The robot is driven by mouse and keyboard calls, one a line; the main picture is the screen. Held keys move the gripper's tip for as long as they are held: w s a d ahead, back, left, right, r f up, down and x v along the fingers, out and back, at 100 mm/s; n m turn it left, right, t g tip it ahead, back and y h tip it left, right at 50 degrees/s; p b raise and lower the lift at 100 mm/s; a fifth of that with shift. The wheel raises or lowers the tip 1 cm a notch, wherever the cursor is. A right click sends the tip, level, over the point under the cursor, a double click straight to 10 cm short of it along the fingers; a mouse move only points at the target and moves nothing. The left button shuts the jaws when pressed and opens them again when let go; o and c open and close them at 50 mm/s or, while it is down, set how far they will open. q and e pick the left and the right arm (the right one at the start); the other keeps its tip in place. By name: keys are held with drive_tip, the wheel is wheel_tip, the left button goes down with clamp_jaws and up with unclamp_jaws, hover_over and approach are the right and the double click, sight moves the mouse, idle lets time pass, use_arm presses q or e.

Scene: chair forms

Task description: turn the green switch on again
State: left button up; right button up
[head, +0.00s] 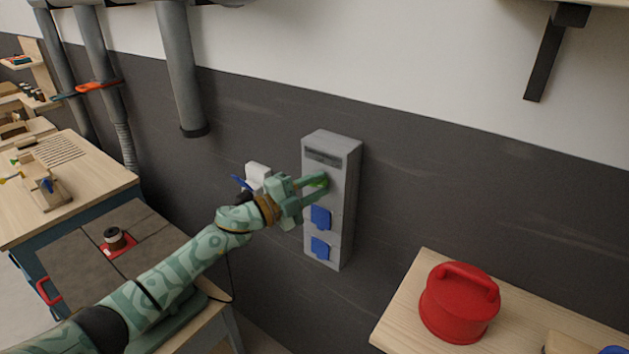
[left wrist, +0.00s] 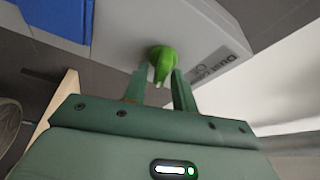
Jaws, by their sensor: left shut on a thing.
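The green switch (left wrist: 163,62) is a small knob on the face of a grey wall box (head: 346,205). In the left wrist view its pointed end lies between the two fingers of my left gripper (left wrist: 162,85). In the head view the same gripper (head: 316,190) reaches the upper part of the box, and its fingers cover part of the green switch (head: 321,181). My left gripper is shut on the switch. A dark label (head: 324,157) sits above the switch. My right gripper is not in view.
Two blue socket covers (head: 320,217) are below the switch. A white wall fitting (head: 258,173) is just left of the box. A red lidded container (head: 459,302) stands on a wooden top (head: 405,322) at lower right. A grey pipe (head: 181,75) hangs at upper left.

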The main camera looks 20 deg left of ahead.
use_arm(q)
drive_tip(key=shift+f+m+g+y+p, duration=0.1)
drive_tip(key=shift+m+g+y+p, duration=0.4)
drive_tip(key=shift+m+p, duration=0.75)
drive_tip(key=shift+m, duration=0.45)
drive_tip(key=o, duration=0.7)
drive_tip(key=shift+c, duration=0.2)
drive_tip(key=b+v, duration=0.3)
drive_tip(key=v, duration=1.3)
drive_tip(key=shift+a, duration=0.15)
